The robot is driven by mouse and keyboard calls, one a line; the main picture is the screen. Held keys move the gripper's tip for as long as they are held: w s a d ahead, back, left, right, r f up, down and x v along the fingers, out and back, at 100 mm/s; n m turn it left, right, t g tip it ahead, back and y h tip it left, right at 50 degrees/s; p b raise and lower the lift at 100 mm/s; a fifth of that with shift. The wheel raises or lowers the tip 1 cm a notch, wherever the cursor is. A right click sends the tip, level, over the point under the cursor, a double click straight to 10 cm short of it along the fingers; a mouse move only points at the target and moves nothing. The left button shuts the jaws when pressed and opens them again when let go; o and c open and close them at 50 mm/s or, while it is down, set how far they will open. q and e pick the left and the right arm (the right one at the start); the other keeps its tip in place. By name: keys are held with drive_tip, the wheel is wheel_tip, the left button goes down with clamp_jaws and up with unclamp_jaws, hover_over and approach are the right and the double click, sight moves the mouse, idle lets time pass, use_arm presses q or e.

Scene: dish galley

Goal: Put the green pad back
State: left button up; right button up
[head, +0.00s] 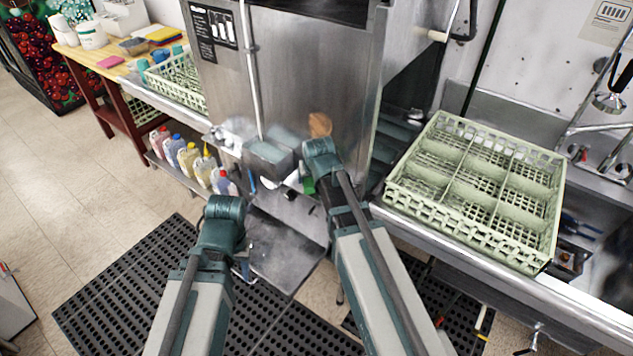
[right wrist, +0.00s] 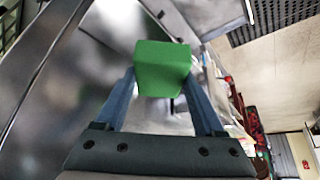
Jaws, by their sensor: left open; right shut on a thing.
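The green pad (right wrist: 163,68) is a plain green block between the fingertips of my right gripper (right wrist: 162,85), which is shut on it. In the head view a small green part of the pad (head: 309,186) shows beside my right wrist, in front of the steel machine. The fingers there are mostly hidden by my arm. My left gripper (head: 243,267) is low, over the floor near the lower shelf, and is open. It is small in view and partly hidden by its wrist. A pink pad (head: 110,61) and yellow pads (head: 165,34) lie on the wooden table.
The steel machine (head: 290,75) stands in front of me. A pale green rack (head: 470,190) sits on the counter at right, beside the sink. Another rack (head: 178,82) is at the left. Several bottles (head: 188,157) line a low shelf. Black mats (head: 130,290) cover the floor.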

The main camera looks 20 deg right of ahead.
sight(314, 184)
drive_tip(key=shift+w+d+f, duration=0.1)
drive_tip(key=shift+w+d, duration=0.15)
drive_tip(key=shift+w, duration=0.2)
drive_tip(key=shift+w+d+f, duration=0.1)
drive_tip(key=shift+w+d, duration=0.1)
drive_tip(key=shift+w, duration=0.25)
drive_tip(key=f+b, duration=0.3)
drive_tip(key=shift+s+d+f, duration=0.1)
drive_tip(key=shift+s+d, duration=0.05)
drive_tip(key=shift+d, duration=0.05)
drive_tip(key=shift+a+f+b, duration=0.15)
drive_tip(key=shift+a+b, duration=0.05)
drive_tip(key=shift+b, duration=0.2)
drive_tip(key=shift+d, duration=0.1)
drive_tip(key=shift+f, duration=0.15)
drive_tip(key=o, duration=1.2)
use_arm(q)
drive_tip(key=f, duration=0.2)
drive_tip(key=d+f, duration=0.1)
drive_tip(key=f, duration=0.1)
drive_tip(key=shift+w, duration=0.2)
drive_tip(key=shift+r, duration=0.1)
